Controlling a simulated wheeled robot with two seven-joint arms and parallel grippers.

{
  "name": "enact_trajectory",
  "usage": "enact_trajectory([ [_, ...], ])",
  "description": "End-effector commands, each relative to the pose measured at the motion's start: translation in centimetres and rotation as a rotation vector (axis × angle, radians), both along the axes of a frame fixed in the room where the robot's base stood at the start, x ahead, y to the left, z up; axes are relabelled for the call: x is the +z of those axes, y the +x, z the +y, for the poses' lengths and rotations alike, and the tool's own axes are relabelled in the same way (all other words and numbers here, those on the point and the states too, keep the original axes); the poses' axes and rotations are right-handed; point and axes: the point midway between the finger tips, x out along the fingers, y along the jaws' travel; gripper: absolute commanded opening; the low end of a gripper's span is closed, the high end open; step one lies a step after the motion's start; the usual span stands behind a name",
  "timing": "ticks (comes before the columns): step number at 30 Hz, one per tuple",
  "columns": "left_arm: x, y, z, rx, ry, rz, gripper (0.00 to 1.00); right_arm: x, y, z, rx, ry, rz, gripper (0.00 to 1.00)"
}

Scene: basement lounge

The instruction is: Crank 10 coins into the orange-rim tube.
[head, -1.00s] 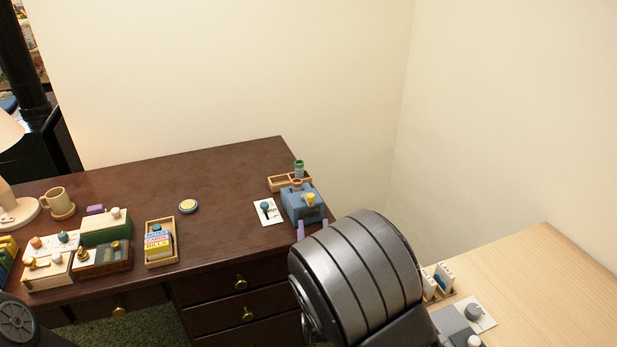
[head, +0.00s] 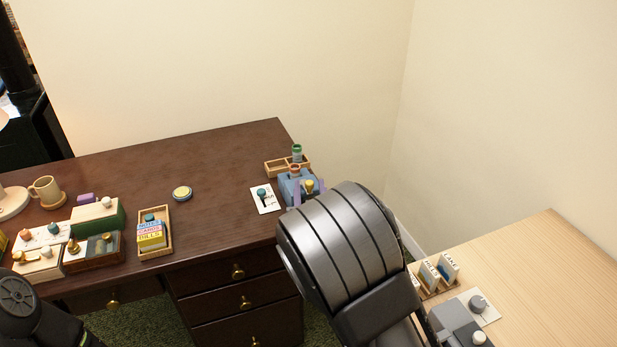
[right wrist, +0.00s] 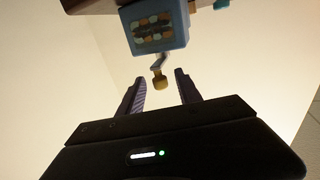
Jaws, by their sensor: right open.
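The machine (right wrist: 158,28) also shows in the right wrist view, with a bent crank ending in a yellow knob (right wrist: 160,82). My right gripper (head: 308,190) is open, its purple fingers on either side of the knob with gaps visible. The knob is near the fingertips. Whether any coins are in the tube cannot be told. My left gripper is out of view.
A white card with a teal knob (head: 264,198) lies left of the machine. A wooden tray (head: 275,168) sits behind it. Boxes, a card tray (head: 154,251) and a mug (head: 46,191) stand further left. A pale table (head: 540,270) is at the right. The desk's middle is mostly clear.

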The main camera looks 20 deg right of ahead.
Motion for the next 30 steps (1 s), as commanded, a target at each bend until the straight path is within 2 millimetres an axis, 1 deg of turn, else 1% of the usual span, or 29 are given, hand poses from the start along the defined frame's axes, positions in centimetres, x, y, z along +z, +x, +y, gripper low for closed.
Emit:
enact_trajectory([
  [1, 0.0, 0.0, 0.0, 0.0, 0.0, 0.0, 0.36, 0.0, 0.9, -0.2, -0.001, -0.002, -0.001, 0.41],
  [3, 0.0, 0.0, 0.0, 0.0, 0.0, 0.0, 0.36, 0.0, 1.9, -0.5, -0.001, -0.002, -0.001, 0.41],
  [6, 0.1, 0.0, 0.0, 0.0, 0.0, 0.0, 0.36, 0.0, 3.3, -0.8, -0.001, -0.001, -0.001, 0.41],
  [9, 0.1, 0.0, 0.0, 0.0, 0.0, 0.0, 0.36, 0.0, 4.2, -1.0, 0.0, -0.001, 0.0, 0.41],
  [13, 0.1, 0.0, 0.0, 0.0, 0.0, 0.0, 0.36, 0.0, 4.6, -1.1, 0.0, -0.001, 0.0, 0.41],
  [19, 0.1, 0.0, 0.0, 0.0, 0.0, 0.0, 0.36, 0.0, 4.5, -1.1, 0.0, -0.001, 0.001, 0.41],
  [30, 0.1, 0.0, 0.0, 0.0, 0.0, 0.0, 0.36, 0.0, 4.5, -1.1, 0.0, 0.0, 0.001, 0.11],
])
